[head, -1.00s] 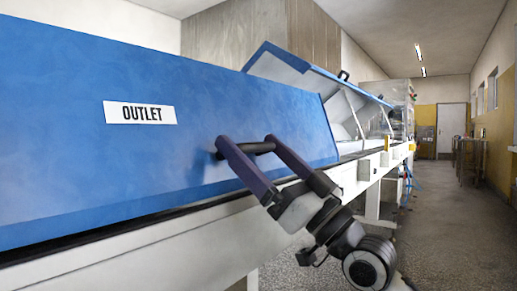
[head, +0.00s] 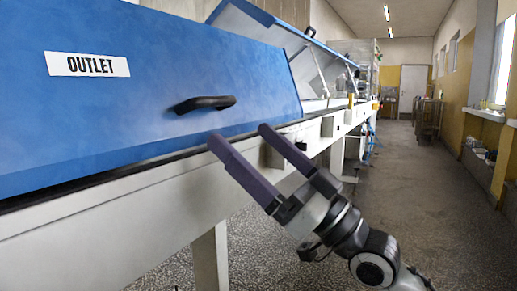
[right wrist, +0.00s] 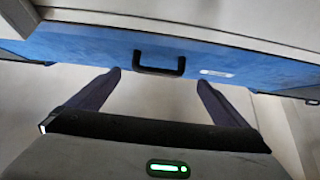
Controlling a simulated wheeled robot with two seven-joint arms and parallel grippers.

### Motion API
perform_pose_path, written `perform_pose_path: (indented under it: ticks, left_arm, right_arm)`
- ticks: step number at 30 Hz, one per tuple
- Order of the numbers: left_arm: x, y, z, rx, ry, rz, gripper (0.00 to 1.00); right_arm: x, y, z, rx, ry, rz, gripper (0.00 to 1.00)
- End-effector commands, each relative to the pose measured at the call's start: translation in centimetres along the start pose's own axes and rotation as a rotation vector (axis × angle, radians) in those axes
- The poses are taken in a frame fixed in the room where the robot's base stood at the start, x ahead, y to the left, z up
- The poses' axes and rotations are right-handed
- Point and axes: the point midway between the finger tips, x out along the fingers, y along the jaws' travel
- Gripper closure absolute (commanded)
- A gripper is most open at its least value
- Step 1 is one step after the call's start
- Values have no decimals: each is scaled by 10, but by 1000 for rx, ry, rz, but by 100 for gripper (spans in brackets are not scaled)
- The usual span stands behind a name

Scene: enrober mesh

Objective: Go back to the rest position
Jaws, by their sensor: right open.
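My right gripper (head: 238,138) is open and empty in the head view, its two dark purple fingers apart. It is just below and to the right of the black handle (head: 205,103) on the blue outlet cover (head: 130,85), and no finger touches the handle. The cover is down and carries a white OUTLET label (head: 87,65). In the right wrist view the open fingers (right wrist: 158,80) point toward the handle (right wrist: 158,68), with a gap between them. My left gripper is not in view.
The white machine frame (head: 120,215) runs along below the cover. Farther back, a second blue cover (head: 270,25) stands raised. An open speckled floor aisle (head: 420,190) lies to the right, with a wall and windowsill (head: 485,113) at the far right.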

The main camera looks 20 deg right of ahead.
Motion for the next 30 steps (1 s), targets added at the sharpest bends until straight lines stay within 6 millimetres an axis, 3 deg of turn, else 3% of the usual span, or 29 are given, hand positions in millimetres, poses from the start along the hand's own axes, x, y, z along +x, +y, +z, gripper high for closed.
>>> perform_pose_path:
  ticks: [6, 22, 26, 30]
  left_arm:
    - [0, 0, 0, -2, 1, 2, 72]
    - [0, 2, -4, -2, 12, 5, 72]
    - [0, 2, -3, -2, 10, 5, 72]
    - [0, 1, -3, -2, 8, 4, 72]
  right_arm:
    - [-13, -1, 0, -1, -1, -1, 1]
    - [-15, -2, 6, 4, -14, 2, 1]
    - [-29, -8, 49, 30, -111, 25, 1]
    - [-69, -28, 135, 78, -325, 71, 1]
